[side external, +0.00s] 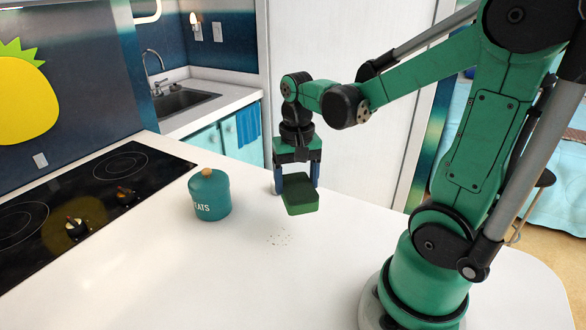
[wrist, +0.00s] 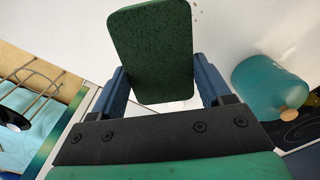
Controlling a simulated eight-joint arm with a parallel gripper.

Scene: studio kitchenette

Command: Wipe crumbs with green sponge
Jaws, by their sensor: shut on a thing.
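The green sponge (side external: 300,197) is gripped between the two blue fingers of my gripper (side external: 298,185). In the side external view it is held over the white counter, a little above the surface. In the wrist view the dark green rough face of the sponge (wrist: 152,50) fills the space between the fingers of my gripper (wrist: 158,85). A small scatter of dark crumbs (side external: 280,239) lies on the counter, below and slightly left of the sponge in the side external view. A few specks show at the top edge of the wrist view, beside the sponge.
A teal lidded jar (side external: 209,197) stands left of the sponge; it also shows at the right in the wrist view (wrist: 268,88). A black cooktop (side external: 75,205) lies farther left. A sink (side external: 182,101) is at the back. The white counter (side external: 200,285) in front is clear.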

